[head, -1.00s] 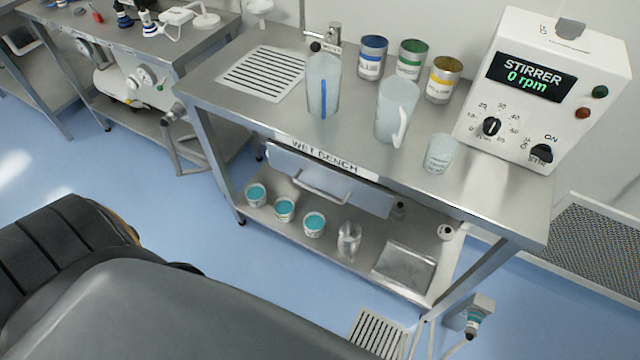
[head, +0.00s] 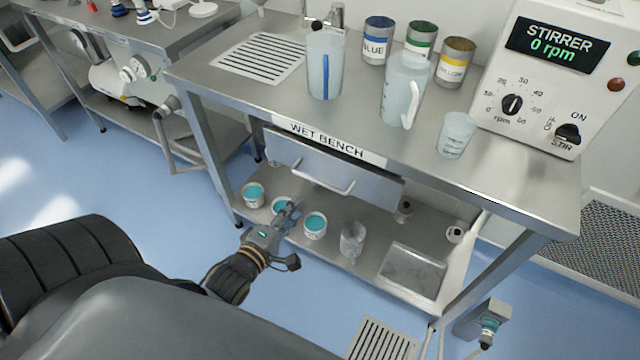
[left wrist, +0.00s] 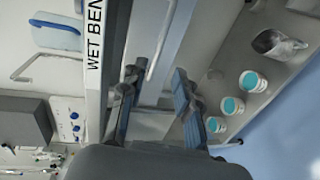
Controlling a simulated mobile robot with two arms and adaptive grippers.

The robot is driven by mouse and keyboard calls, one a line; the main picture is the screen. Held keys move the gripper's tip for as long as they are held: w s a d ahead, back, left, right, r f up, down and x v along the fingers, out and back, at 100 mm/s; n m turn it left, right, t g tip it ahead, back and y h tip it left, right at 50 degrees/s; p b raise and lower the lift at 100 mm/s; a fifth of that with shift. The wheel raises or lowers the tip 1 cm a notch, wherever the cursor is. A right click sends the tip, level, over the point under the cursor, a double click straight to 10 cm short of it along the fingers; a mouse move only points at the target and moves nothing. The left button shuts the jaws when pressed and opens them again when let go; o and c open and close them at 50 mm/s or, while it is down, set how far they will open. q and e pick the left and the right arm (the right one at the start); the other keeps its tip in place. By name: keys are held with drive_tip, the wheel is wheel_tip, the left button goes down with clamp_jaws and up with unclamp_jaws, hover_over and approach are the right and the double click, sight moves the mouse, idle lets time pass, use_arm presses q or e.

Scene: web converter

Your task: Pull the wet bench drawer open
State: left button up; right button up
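The wet bench (head: 430,170) is a steel table with a "WET BENCH" label on its front edge. Its drawer (head: 375,190) is a grey panel under the label, with a dark gap along its top edge. A silver bar handle (head: 325,185) runs across the drawer front; the handle also shows in the left wrist view (left wrist: 161,42). My left gripper (head: 290,211) is in front of and below the handle's left part, apart from it. In the left wrist view the fingers of my left gripper (left wrist: 155,98) are spread, with nothing between them. My right gripper is not in view.
Pitchers (head: 403,90), paint cans (head: 377,42), a small beaker (head: 456,135) and a stirrer (head: 560,75) stand on top. Blue floor lies in front.

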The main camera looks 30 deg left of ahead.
sight(320, 181)
use_arm(q)
drive_tip(key=x, duration=1.3)
drive_tip(key=shift+w, duration=0.1)
clamp_jaws()
